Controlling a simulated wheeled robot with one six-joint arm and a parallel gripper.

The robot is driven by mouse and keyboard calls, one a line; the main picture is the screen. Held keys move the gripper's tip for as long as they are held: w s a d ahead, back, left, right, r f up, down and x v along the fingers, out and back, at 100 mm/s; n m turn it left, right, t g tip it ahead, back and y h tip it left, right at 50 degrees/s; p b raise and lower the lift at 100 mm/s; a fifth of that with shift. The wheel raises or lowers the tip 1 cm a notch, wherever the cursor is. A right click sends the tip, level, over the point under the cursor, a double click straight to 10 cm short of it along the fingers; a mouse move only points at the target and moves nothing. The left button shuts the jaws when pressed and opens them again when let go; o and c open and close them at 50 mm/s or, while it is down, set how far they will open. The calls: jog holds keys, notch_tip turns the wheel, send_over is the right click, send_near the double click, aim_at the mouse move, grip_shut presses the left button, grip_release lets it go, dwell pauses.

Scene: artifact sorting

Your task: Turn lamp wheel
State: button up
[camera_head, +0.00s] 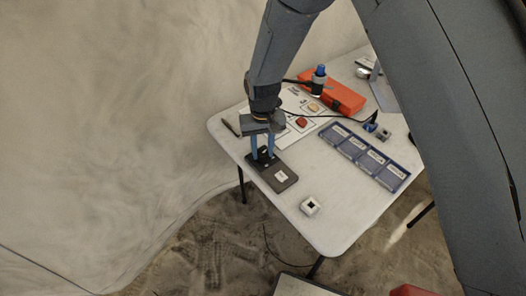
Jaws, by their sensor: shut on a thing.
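The lamp wheel (263,151) is a small dark knob on a flat black box (284,178) with a white label, near the left edge of the white table (327,229). My gripper (263,152) points down over the box with its two blue fingers shut on the wheel. The fingers hide much of the wheel, so its turn angle cannot be told.
Behind my gripper lies a white sheet (291,133) with small red and tan pieces.

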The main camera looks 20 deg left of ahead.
aim_at(263, 153)
jog(key=n+b, duration=0.1)
jog(key=n, duration=0.4)
jog(key=shift+b, duration=0.4)
dwell(0.3)
jog(key=o, duration=1.1)
jog(key=shift+c, duration=0.2)
jog(key=shift+r+b, duration=1)
jog(key=shift+r, duration=2.95)
